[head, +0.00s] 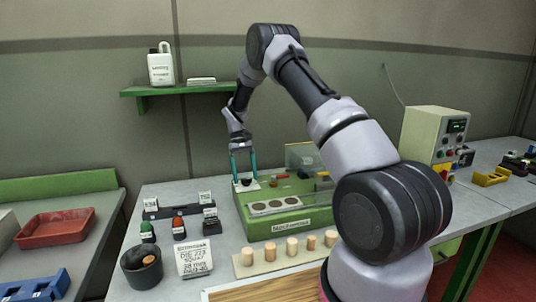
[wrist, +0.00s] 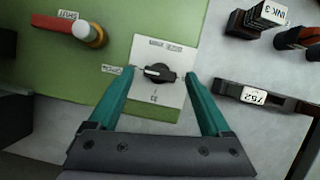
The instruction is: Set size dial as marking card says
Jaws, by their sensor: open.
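The size dial (wrist: 160,73) is a black knob with a white pointer on a white plate (wrist: 172,105) of the green machine (head: 290,222). In the wrist view its pointer lies toward the left; the marks around it are too small to read surely. My gripper (wrist: 160,76) is open, its teal fingers on either side of the knob, with gaps visible. In the head view my gripper (head: 245,178) points down over the machine's left rear part. The marking card (head: 193,259) stands in front of the machine; its lines seem to read "DIE 723" and "38 mm".
A red-handled lever (wrist: 75,28) is beside the dial plate. Ink bottles (head: 179,228) and a dark cup (head: 141,266) stand left of the machine. Several corks (head: 292,246) stand on a strip in front. A control box (head: 434,136) is at right.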

